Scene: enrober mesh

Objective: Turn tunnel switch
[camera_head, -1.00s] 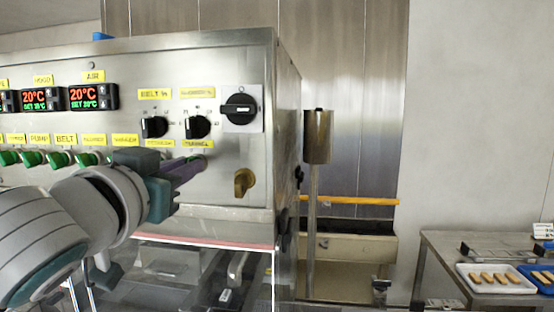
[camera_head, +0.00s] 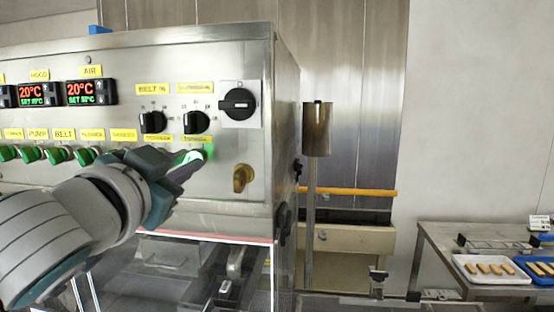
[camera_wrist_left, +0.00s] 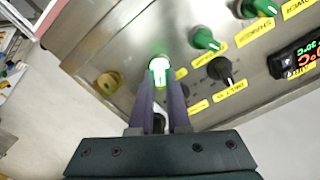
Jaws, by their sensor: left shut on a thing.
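The tunnel switch (camera_head: 201,154) sits on the steel control panel under the yellow "TUNNEL" label (camera_head: 196,139). It glows bright green. It also shows glowing in the left wrist view (camera_wrist_left: 159,68), between my fingertips. My left gripper (camera_head: 187,168) reaches in from the left, with its purple-grey fingers shut on the switch; the fingers show in the left wrist view too (camera_wrist_left: 161,88). The fingers partly hide the switch in the head view. My right gripper is in neither view.
Several green switches (camera_head: 57,155) line up to the left. Two black knobs (camera_head: 196,122) sit above, with a black rotary switch (camera_head: 239,104) at upper right and a brass knob (camera_head: 243,178) at lower right. A table with trays (camera_head: 490,268) stands at far right.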

